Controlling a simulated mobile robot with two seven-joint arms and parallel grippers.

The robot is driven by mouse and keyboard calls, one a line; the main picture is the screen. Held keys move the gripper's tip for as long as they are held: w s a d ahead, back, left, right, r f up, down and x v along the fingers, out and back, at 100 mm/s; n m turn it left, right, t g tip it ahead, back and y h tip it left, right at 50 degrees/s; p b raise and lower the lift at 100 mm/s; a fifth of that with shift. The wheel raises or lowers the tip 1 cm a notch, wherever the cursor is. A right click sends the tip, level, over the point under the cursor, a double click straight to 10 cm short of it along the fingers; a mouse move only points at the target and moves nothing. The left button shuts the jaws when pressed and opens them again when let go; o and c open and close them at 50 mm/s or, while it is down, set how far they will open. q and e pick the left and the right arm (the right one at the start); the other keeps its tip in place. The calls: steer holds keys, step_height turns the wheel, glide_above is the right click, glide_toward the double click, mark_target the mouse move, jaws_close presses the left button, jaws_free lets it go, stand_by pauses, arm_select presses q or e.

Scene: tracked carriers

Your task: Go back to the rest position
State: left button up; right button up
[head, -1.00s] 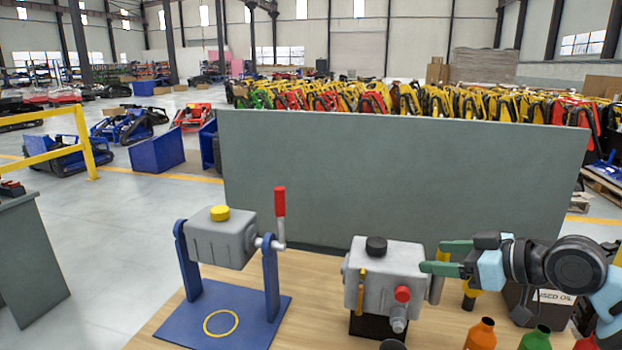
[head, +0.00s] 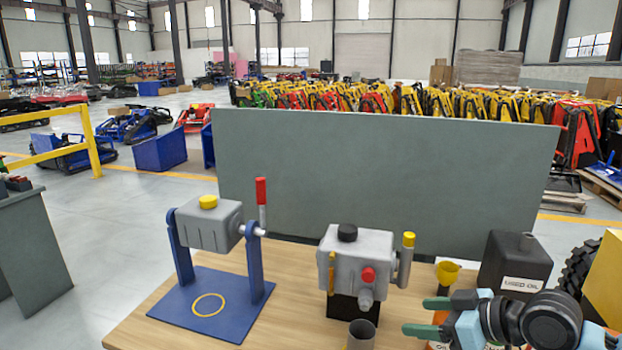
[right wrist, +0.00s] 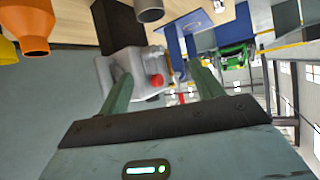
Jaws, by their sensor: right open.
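My right gripper (head: 413,316) is low at the right in the head view, its two green fingers apart with nothing between them. It is in front of and to the right of a grey box-shaped unit (head: 372,252) with a black cap, a red cap and a yellow-topped side cylinder (head: 406,262). The fingers look clear of the unit. In the right wrist view, the open gripper (right wrist: 158,75) shows the unit (right wrist: 133,68) and its red cap beyond the fingers. My left gripper is not in view.
A blue stand (head: 222,304) holds another grey unit (head: 208,228) on the wooden table (head: 135,330). A grey cup (head: 361,336), yellow funnel (head: 447,272) and black used-oil can (head: 514,262) are near my right arm. A grey panel (head: 380,170) closes the back.

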steer(key=s+a+f+m+g+h, duration=0.1)
steer(key=s+a+f+g, duration=0.1)
steer(key=s+f, duration=0.75)
steer(key=s+a+f+m+g+h, duration=0.1)
steer(key=s+a+f+h, duration=0.15)
steer(key=s+f, duration=0.7)
steer(key=s+d+f+m+g+h, duration=0.2)
steer(key=s, duration=0.6)
steer(key=s+d+f+m+g+h, duration=0.1)
steer(key=s+d+f+m, duration=0.15)
steer(key=s, duration=0.65)
steer(key=s+d+f+m+g+h, duration=0.1)
steer(key=s+d+f+g+h, duration=0.15)
steer(key=s, duration=0.55)
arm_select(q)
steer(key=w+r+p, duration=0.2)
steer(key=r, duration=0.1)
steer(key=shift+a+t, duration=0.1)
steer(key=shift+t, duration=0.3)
arm_select(e)
steer(key=w+a+f+t+y, duration=0.2)
steer(key=w+f+t, duration=0.4)
steer(key=w+t, duration=0.2)
steer(key=shift+a+f+t, duration=0.3)
steer(key=shift+a+t, duration=0.1)
steer(key=shift+t, duration=0.25)
steer(key=shift+w, duration=0.1)
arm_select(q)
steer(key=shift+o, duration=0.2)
